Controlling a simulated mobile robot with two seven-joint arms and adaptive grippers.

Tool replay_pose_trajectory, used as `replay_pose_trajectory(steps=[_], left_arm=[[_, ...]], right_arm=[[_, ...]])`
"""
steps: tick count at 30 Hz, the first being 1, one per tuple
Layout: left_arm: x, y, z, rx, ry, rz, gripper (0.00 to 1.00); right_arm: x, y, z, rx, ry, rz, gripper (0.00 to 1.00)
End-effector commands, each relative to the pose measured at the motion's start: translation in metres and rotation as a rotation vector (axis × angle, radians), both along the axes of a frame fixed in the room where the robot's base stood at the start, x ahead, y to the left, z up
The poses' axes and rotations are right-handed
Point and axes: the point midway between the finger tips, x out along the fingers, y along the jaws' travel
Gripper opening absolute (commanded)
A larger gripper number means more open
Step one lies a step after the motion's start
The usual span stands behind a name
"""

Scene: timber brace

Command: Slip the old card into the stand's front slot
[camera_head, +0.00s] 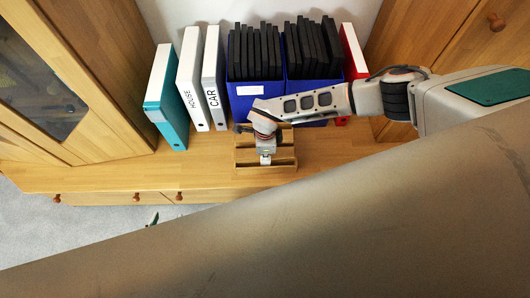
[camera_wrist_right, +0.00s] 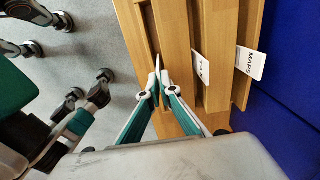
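The wooden stand (camera_head: 284,163) sits on the cabinet top; its slats and slots also show in the right wrist view (camera_wrist_right: 177,30). My right gripper (camera_head: 265,150) is over the stand. In the right wrist view its fingertips (camera_wrist_right: 159,86) are close together on a thin pale piece, seen edge-on, which looks like the old card (camera_wrist_right: 157,64). The card is at the frontmost slot; I cannot tell how deep it sits. A card marked MAPS (camera_wrist_right: 250,63) stands in the rear slot and another card (camera_wrist_right: 201,67) in the middle. My left gripper (camera_head: 152,219) barely shows, mostly hidden by my arm.
Blue bins (camera_head: 243,99) of black folders stand behind the stand. Teal (camera_head: 171,125), HOUSE (camera_head: 194,90) and CAR (camera_head: 213,85) binders are to the left, a red binder (camera_head: 352,60) to the right. The cabinet top (camera_head: 100,175) is clear at the left.

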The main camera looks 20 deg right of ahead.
Motion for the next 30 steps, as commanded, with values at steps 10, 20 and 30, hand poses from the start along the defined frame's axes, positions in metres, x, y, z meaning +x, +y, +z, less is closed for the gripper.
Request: replay_pose_trajectory(steps=[10,20,30], left_arm=[[-0.0061,-0.0001,-0.0061,-0.001,0.013,0.0,0.4],[-0.0098,0.0002,-0.0078,0.0,0.019,0.001,0.4],[-0.0058,0.0004,-0.0061,0.001,0.013,0.0,0.4]], right_arm=[[0.0001,0.0002,-0.0053,0.0,0.0,0.0,0.0],[-0.0001,0.0002,-0.0053,0.0,0.0,0.001,0.24],[-0.0003,0.0002,-0.0055,0.0,0.0,0.001,0.4]])
